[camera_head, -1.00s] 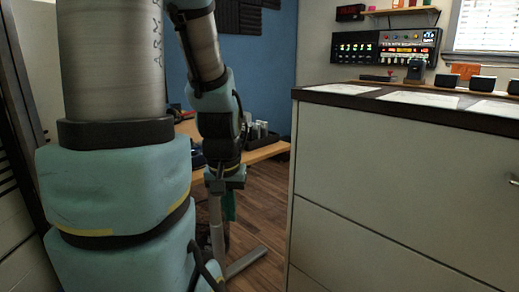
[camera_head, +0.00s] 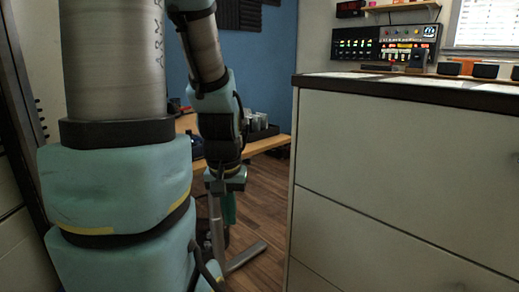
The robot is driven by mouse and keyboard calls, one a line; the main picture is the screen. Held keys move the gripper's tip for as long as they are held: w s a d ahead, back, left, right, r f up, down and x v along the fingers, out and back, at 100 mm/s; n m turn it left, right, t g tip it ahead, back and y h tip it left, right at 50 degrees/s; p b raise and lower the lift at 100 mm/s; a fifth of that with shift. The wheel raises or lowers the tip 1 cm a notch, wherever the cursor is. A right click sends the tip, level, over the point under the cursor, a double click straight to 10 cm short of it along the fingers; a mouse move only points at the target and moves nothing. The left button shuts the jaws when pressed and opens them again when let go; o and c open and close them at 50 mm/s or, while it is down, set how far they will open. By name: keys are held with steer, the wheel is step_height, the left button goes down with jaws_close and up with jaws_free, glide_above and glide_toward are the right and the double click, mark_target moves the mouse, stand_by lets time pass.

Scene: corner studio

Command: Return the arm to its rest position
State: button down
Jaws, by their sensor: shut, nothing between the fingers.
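My arm hangs folded down in the left and middle of the head view, with large teal and metal links close to the camera. My gripper (camera_head: 229,208) is at the lower end of the arm, pointing down, and looks shut and empty. Its tips are small and dark in the picture. It hangs in front of the metal leg of a wooden table, above the wood floor (camera_head: 262,215), left of the white cabinet.
A large white cabinet (camera_head: 390,170) with a dark-edged top fills the right side, close by. A wooden table (camera_head: 265,144) with a dark tray stands behind my arm. A lit console (camera_head: 385,43) stands at the back. Some floor shows between arm and cabinet.

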step_height(320, 180, up, 18)
steer(key=p, duration=1.6)
steer(key=shift+f+p, duration=0.15)
steer(key=shift+p, duration=0.2)
